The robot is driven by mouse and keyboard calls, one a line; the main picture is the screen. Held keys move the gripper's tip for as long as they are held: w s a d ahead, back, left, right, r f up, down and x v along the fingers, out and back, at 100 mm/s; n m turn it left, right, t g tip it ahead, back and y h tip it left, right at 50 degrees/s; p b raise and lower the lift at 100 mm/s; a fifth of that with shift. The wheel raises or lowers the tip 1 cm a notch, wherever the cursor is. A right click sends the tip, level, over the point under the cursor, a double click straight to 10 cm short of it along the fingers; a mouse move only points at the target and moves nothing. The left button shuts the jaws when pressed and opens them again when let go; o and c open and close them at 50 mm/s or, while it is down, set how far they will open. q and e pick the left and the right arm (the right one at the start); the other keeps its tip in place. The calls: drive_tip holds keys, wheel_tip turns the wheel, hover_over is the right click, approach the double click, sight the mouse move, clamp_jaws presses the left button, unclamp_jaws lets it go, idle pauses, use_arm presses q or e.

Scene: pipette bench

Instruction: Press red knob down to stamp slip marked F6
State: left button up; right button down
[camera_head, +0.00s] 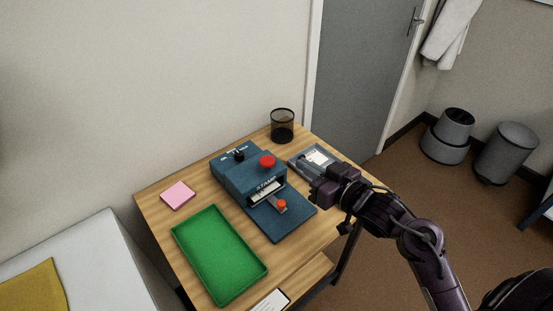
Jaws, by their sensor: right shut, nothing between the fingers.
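The blue stamp machine (232,177) stands on the wooden table with a round red knob (267,161) on its top right. Its front reads "STAMP". A white slip (266,191) shows in the slot below that word; I cannot read any mark on it. My right gripper (313,188) is shut and empty, to the right of the machine and apart from the red knob. My left gripper is out of view.
A green tray (224,291) lies front left, pink notes (178,195) behind it. A black mesh cup (282,126) stands at the back. A grey tray (296,163) holding a white paper is partly behind my gripper. A white card (271,301) lies at the front.

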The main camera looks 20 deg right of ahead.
sight(261, 183)
drive_tip(key=w+a+f+p, duration=0.2)
drive_tip(key=w+a+f, duration=0.2)
drive_tip(key=w, duration=0.5)
drive_tip(key=shift+w+f, duration=0.2)
drive_tip(key=shift+f, duration=0.4)
drive_tip(key=shift+a, duration=0.1)
wheel_tip(261, 183, down, 3)
drive_tip(key=shift+f+b, duration=0.2)
drive_tip(key=shift+b, duration=0.5)
drive_tip(key=shift+s, duration=0.1)
